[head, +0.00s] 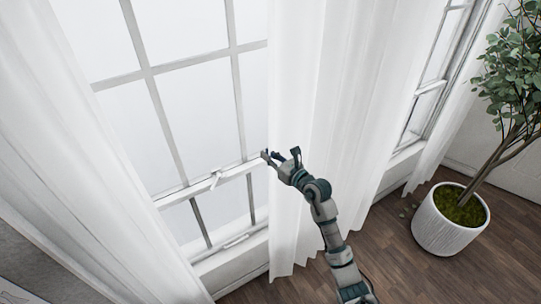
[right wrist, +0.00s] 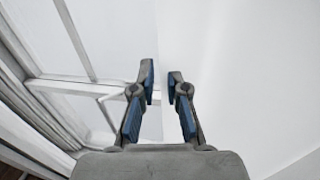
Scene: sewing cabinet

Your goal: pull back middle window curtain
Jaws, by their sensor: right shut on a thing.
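The white middle curtain (head: 335,110) hangs in long folds at the right side of the large window (head: 150,72). My right gripper (head: 281,156) is at the curtain's left edge, about level with the window's middle rail. In the right wrist view my right gripper (right wrist: 163,84) has its two fingers on either side of the edge of the curtain (right wrist: 240,75), shut on the cloth. The curtain fills the right of that view, and window panes (right wrist: 60,45) show on the left. My left gripper is not in view.
Another white curtain (head: 75,150) hangs at the left. A second window (head: 437,70) is at the right, with a white planter (head: 440,232) holding a leafy tree (head: 510,75) nearby. The dark wooden floor (head: 400,265) shows bare at lower right.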

